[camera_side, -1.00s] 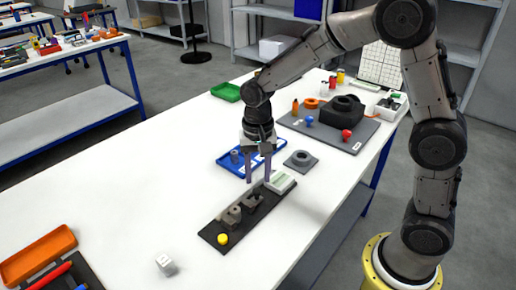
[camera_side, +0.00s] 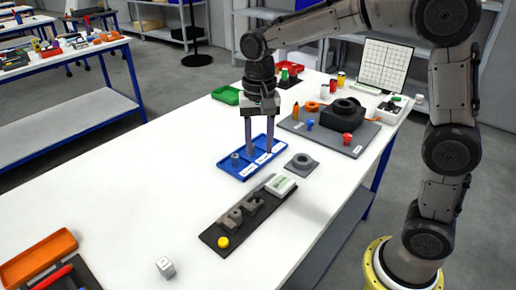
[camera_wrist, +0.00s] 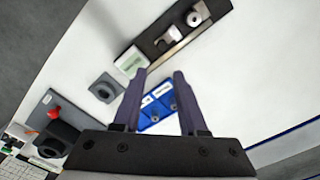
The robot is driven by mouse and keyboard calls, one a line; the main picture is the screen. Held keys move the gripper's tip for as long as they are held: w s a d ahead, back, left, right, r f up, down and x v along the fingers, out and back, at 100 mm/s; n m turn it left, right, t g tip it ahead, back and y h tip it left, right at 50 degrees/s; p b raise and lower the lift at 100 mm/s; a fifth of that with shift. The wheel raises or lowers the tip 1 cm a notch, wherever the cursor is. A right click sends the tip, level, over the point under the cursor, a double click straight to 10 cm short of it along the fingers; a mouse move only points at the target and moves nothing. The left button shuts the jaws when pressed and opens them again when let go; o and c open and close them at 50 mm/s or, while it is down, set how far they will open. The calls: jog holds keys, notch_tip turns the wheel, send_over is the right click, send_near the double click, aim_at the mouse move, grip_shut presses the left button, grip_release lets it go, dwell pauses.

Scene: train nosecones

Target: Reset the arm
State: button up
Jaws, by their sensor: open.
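My gripper (camera_side: 259,150) is open and empty, pointing down in the side view above the blue tray (camera_side: 228,166). In the wrist view its two purple fingers (camera_wrist: 160,76) are spread with nothing between the tips. The blue tray holds small grey parts and white labels, and also shows in the wrist view (camera_wrist: 151,122). A black fixture plate (camera_side: 222,224) with grey blocks, a yellow knob (camera_side: 223,242) and a pale green-and-white box (camera_side: 281,186) lies in front of the tray. The gripper is clear of that plate.
A grey square block with a ring (camera_side: 301,163) sits right of the tray. A grey board (camera_side: 352,146) with a black part and knobs is behind it. An orange tray (camera_side: 38,257) and white cube (camera_side: 166,267) are front left. The table's left-middle is clear.

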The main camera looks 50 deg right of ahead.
jog(key=s+d+r+n+t, duration=0.1)
jog(key=s+d+r+t, duration=0.25)
jog(key=s+r, duration=0.6)
jog(key=s+f+n+t, duration=0.2)
jog(key=s+f+n, duration=0.5)
jog(key=s, duration=0.4)
jog(key=shift+s+d+n, duration=0.3)
jog(key=shift+d+n, duration=0.1)
jog(key=shift+n, duration=0.1)
